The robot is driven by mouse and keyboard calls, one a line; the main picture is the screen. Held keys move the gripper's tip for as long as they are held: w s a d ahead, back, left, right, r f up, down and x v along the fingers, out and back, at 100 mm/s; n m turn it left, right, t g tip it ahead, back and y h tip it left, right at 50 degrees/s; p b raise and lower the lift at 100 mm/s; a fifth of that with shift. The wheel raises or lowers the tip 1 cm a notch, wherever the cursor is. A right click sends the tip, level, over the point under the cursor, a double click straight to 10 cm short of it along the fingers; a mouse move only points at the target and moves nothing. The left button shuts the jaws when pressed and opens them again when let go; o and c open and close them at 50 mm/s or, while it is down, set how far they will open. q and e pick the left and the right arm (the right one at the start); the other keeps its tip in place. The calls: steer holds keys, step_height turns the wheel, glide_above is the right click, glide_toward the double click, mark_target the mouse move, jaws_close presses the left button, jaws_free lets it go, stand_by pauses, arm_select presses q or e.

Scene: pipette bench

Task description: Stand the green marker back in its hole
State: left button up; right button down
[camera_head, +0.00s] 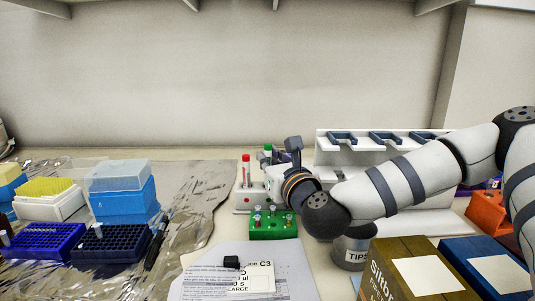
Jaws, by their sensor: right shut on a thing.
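A marker with a green cap (268,148) stands roughly upright behind the wrist of my right arm. Its lower part is hidden, so I cannot tell whether its foot is in a hole. My right gripper (283,155) is at the marker, shut on it, with its fingers largely hidden by its own wrist. A white holder (242,206) stands just left of the gripper, partly covered by it. A marker with a red cap (246,172) stands upright in this holder. My left gripper is out of view.
A green tube rack (273,231) stands close in front of the holder. Behind my right arm is a white pipette stand (325,144). A tips bin (350,255) and boxes (411,275) are at the right front. Tip boxes (125,203) and foil (190,190) lie left.

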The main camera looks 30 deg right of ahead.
steer(key=shift+f, duration=0.2)
steer(key=c, duration=1.5)
jaws_free()
steer(key=shift+c, duration=0.2)
step_height(320, 180, up, 10)
steer(key=shift+f, duration=0.1)
